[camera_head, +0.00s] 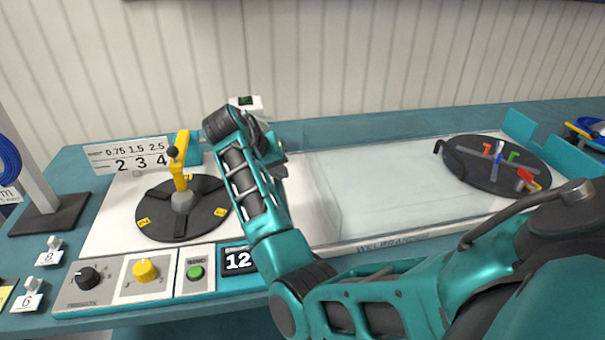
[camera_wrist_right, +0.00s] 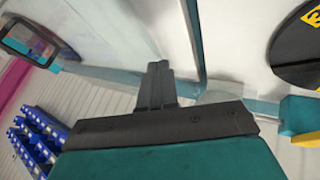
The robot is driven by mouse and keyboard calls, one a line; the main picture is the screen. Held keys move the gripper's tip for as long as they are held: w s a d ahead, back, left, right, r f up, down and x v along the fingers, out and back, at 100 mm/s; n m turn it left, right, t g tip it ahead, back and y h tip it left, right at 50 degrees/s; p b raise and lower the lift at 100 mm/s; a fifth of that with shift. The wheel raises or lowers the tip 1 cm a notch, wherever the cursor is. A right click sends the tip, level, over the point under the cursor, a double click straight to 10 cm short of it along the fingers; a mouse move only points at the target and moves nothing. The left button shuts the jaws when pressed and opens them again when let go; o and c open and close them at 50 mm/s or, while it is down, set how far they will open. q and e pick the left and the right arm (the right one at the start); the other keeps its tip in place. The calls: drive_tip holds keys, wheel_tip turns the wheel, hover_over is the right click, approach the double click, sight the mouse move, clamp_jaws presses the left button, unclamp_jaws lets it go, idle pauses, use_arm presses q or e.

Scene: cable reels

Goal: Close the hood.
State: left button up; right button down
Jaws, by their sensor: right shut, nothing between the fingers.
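The clear hood (camera_head: 385,185) shows as a see-through, box-like cover in the middle of the machine, between the two black discs. Its exact edges and how far it is open are hard to tell. My right arm reaches across the front of the machine, and its gripper (camera_head: 275,145) is at the back, left of the hood, partly hidden by my own wrist. In the right wrist view the dark fingers (camera_wrist_right: 157,85) are together and empty, close to a clear panel with a teal edge (camera_wrist_right: 192,40). Contact cannot be told. My left gripper is not in view.
A black disc with a yellow crank (camera_head: 181,165) stands at left. A disc with coloured spokes (camera_head: 495,165) is at right. A control panel with a black knob (camera_head: 88,278), yellow knob (camera_head: 145,270) and green button (camera_head: 195,272) lies in front. A ribbed wall (camera_head: 390,60) stands behind.

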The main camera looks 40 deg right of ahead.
approach(319, 189)
drive_tip(key=f, duration=0.1)
drive_tip(key=w+a+f, duration=0.1)
drive_tip(key=w, duration=0.1)
drive_tip(key=shift+a+f+b, duration=0.3)
drive_tip(key=shift+f, duration=0.1)
drive_tip(key=d, duration=0.1)
drive_tip(key=s+d, duration=0.1)
drive_tip(key=d, duration=0.1)
drive_tip(key=shift+s+f+p, duration=0.2)
drive_tip(key=shift+f+p, duration=0.1)
drive_tip(key=shift+s+d, duration=0.25)
drive_tip(key=shift+d, duration=0.3)
